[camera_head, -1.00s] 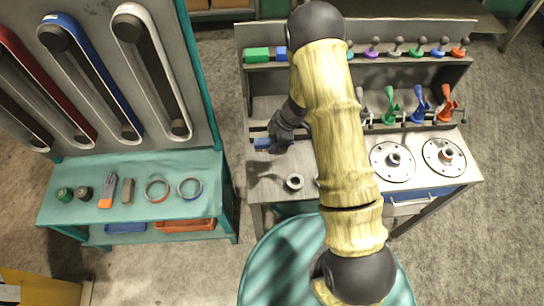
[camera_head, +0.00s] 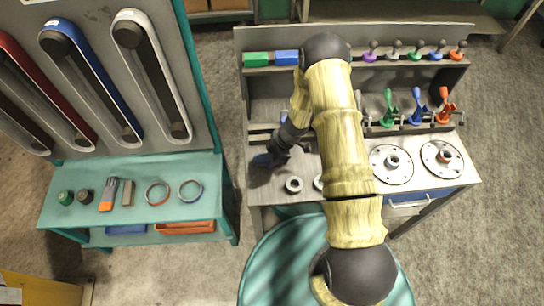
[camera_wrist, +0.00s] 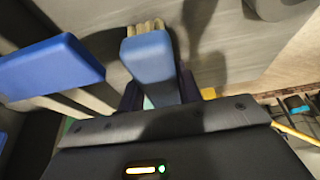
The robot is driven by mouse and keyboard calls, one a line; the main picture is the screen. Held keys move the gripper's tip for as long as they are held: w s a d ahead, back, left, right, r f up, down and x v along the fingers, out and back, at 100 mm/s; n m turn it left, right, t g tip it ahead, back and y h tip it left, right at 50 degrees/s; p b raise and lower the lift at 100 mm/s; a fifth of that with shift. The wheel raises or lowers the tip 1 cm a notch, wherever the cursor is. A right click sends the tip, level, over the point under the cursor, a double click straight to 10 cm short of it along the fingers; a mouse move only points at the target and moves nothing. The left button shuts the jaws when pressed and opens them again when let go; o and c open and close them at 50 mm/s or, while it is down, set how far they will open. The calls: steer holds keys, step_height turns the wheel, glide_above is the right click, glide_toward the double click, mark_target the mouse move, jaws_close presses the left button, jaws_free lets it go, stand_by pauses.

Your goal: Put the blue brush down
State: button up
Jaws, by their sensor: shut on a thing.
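The blue brush (camera_wrist: 150,62) is between the fingers of my gripper (camera_wrist: 160,92) in the wrist view, with pale bristles at its far end. My gripper is shut on the brush. I cannot tell whether the brush touches the bench top.
A metal ring-shaped part (camera_head: 293,185) stands just right of my gripper. Two round flanged plates (camera_head: 391,163) are further right. A shelf with green (camera_head: 256,59) and blue blocks (camera_head: 286,57) runs along the back. A teal side table (camera_head: 85,215) stands left.

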steer(key=shift+s, duration=0.1)
steer(key=shift+f, duration=0.1)
steer(key=o, duration=1)
steer(key=shift+c, duration=0.2)
steer(key=b+v, duration=0.1)
steer(key=v, duration=1.1)
steer(key=shift+r, duration=0.25)
